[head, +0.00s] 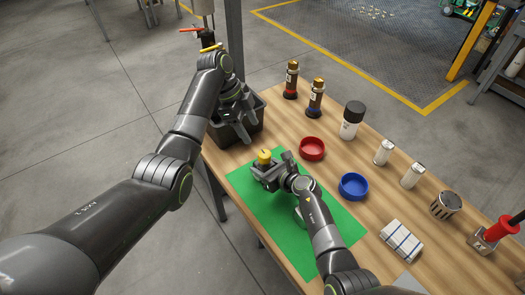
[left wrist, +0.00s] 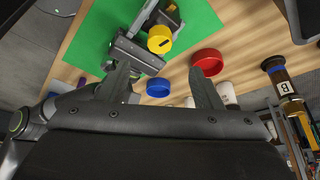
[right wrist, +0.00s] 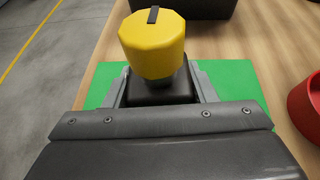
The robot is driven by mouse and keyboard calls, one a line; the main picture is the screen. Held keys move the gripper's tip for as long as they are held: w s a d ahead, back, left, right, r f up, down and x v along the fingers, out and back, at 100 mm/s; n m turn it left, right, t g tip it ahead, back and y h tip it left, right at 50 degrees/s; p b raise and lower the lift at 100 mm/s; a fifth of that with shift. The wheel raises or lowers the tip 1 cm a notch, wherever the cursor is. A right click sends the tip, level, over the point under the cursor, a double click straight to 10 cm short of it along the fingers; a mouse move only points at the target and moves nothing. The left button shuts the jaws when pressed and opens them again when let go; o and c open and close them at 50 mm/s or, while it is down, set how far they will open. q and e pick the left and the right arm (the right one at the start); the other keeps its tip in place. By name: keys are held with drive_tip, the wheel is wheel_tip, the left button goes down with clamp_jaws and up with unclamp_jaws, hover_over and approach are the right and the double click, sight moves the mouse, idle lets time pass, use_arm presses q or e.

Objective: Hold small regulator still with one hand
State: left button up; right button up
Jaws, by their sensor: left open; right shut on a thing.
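The small regulator has a yellow knob (head: 264,156) with a dark mark on top and a dark square body (right wrist: 160,90). It stands upright over the green mat (head: 240,185). My right gripper (head: 268,172) is shut on its dark body, one finger on each side, below the knob. The yellow knob also shows in the left wrist view (left wrist: 160,40). My left gripper (head: 235,128) is open and empty, above the black bin and up and left of the regulator. Its two fingers (left wrist: 163,85) are spread wide. The regulator's underside is hidden.
The black bin (head: 258,108) stands at the table's far left corner. A red bowl (head: 312,149) and a blue bowl (head: 354,186) sit right of the mat. Bottles, cans and a folded cloth (head: 401,240) line the right side. The mat's left part is clear.

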sight(264, 153)
use_arm(q)
drive_tip(key=x, duration=1)
drive_tip(key=shift+d+f, duration=0.15)
drive_tip(key=shift+f, duration=0.15)
drive_tip(key=shift+c, duration=0.2)
drive_tip(key=c, duration=1)
